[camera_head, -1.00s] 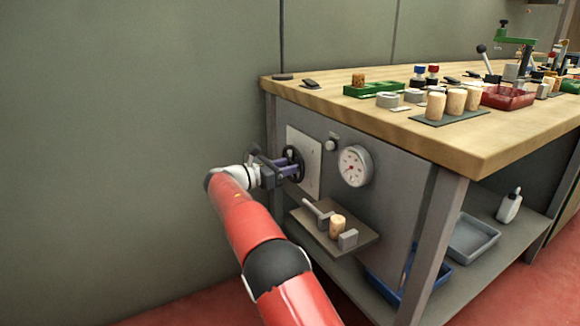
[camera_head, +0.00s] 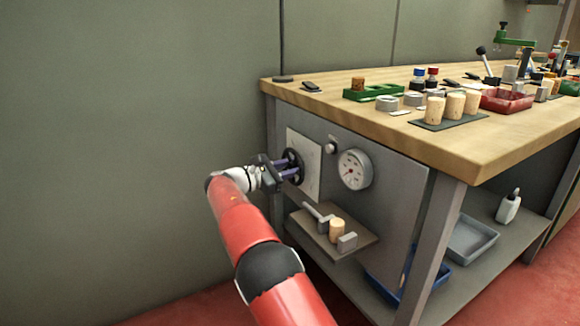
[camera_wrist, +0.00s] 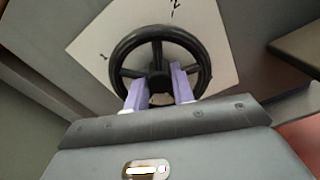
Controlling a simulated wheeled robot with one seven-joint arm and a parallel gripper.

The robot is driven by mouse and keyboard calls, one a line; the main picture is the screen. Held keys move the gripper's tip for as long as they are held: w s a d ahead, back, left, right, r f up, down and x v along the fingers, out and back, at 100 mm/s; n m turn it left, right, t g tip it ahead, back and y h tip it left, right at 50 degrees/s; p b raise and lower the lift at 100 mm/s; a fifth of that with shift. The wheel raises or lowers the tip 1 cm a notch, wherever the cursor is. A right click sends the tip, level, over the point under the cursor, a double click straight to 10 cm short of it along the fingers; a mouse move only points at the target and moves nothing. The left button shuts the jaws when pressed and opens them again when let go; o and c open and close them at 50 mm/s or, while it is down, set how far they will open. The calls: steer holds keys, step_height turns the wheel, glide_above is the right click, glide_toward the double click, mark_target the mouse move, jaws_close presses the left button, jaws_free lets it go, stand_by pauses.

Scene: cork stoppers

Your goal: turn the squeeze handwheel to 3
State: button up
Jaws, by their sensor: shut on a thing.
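The squeeze handwheel (camera_head: 297,156) is a black spoked wheel on a white plate (camera_head: 310,178) on the bench's side panel. In the wrist view the handwheel (camera_wrist: 119,52) faces me, with its round hub in the middle. My gripper (camera_head: 288,169) is at the wheel. In the wrist view the purple fingers of my gripper (camera_wrist: 158,82) reach inside the rim, one on each side near the hub, and are shut on the wheel. The exact contact is hidden. The plate (camera_wrist: 215,35) shows a mark like 1 at left and one like 2 at top; no 3 is visible.
A round gauge (camera_head: 354,169) and a small knob (camera_head: 331,146) sit right of the plate. A small shelf (camera_head: 350,247) below holds a cork (camera_head: 336,230) and grey blocks. The bench top (camera_head: 480,145) overhangs above. The wall side at left is clear.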

steer(key=m, duration=0.3)
steer(key=shift+m, duration=0.4)
steer(key=m+b, duration=0.1)
steer(key=m, duration=0.2)
steer(key=shift+f+m, duration=0.1)
steer(key=shift+m, duration=0.2)
steer(key=m+b, duration=0.2)
steer(key=m, duration=0.1)
steer(key=shift+m, duration=0.3)
steer(key=m+b, duration=0.1)
steer(key=m, duration=0.2)
steer(key=shift+f+m+b, duration=0.1)
steer(key=shift+m+b, duration=0.2)
steer(key=shift+b, duration=0.1)
steer(key=m+b, duration=0.1)
steer(key=m, duration=0.2)
steer(key=shift+m+b, duration=0.3)
steer(key=shift+b, duration=0.05)
steer(key=m+b, duration=0.1)
steer(key=m, duration=0.2)
steer(key=shift+m, duration=0.4)
steer(key=m+b, duration=0.1)
steer(key=m, duration=1)
steer(key=shift+m, duration=0.3)
steer(key=m, duration=1.6)
